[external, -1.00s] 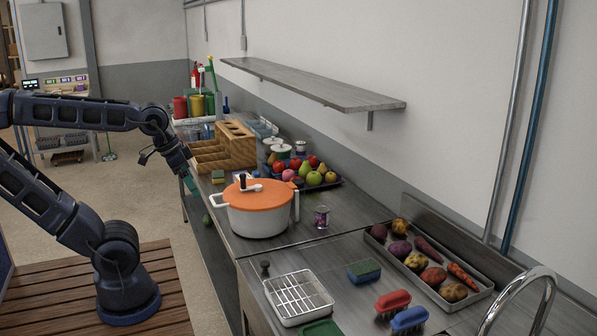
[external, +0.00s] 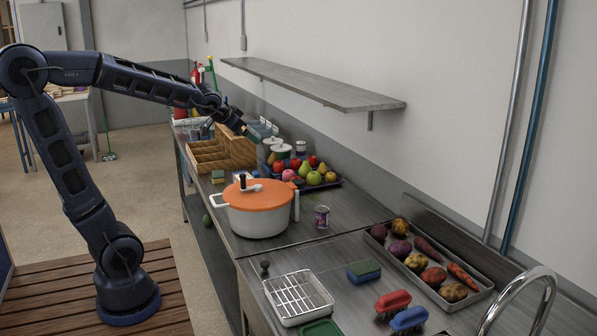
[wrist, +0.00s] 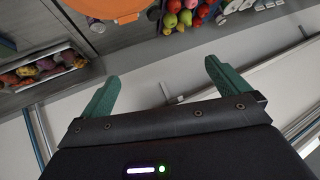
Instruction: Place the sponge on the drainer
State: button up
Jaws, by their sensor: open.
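A blue and green sponge (external: 364,271) lies flat on the steel counter in the external view. To its left is the drainer (external: 297,296), a white tray with a metal rack, with nothing on its bars. A smaller yellow and green sponge (external: 217,177) sits farther back, left of the orange-lidded pot. My gripper (external: 252,137) is raised above the wooden organizer at the back of the counter, far from both sponges. In the wrist view, its green fingers (wrist: 160,88) are wide apart with nothing between them.
The orange-lidded pot (external: 257,207) and a small can (external: 321,217) stand mid-counter. A fruit tray (external: 318,187), the wooden organizer (external: 225,150) and a vegetable tray (external: 477,297) are around them. Two brushes (external: 408,319) lie near the faucet (external: 548,290). A wall shelf (external: 320,86) overhangs the back.

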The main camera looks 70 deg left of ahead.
jog(key=w+a+f+t, duration=0.1)
jog(key=w+a, duration=0.3)
jog(key=a, duration=0.5)
jog(key=w+a+f+m+t+y, duration=0.15)
jog(key=w+a, duration=0.35)
jog(key=a, duration=0.5)
jog(key=w+a+f+t, duration=0.15)
jog(key=w+a, duration=0.25)
jog(key=a, duration=0.5)
jog(key=m+t+h, duration=0.3)
jog(key=t+h, duration=0.1)
jog(key=h, duration=0.3)
send_over(215, 174)
jog(key=s+a, duration=0.1)
jog(key=s, duration=0.1)
notch_tip(215, 174, down, 25)
jog(key=s+a+f+h, duration=0.2)
jog(key=s+f+h, duration=0.1)
jog(key=s+f, duration=0.45)
jog(key=x, duration=0.4)
jog(key=shift+w+d+r, duration=0.2)
jog(key=shift+w+r, duration=0.05)
jog(key=shift+r+x, duration=0.1)
jog(key=shift+x, duration=1.2)
jog(key=shift+r+x, duration=0.15)
jog(key=shift+x, duration=1.2)
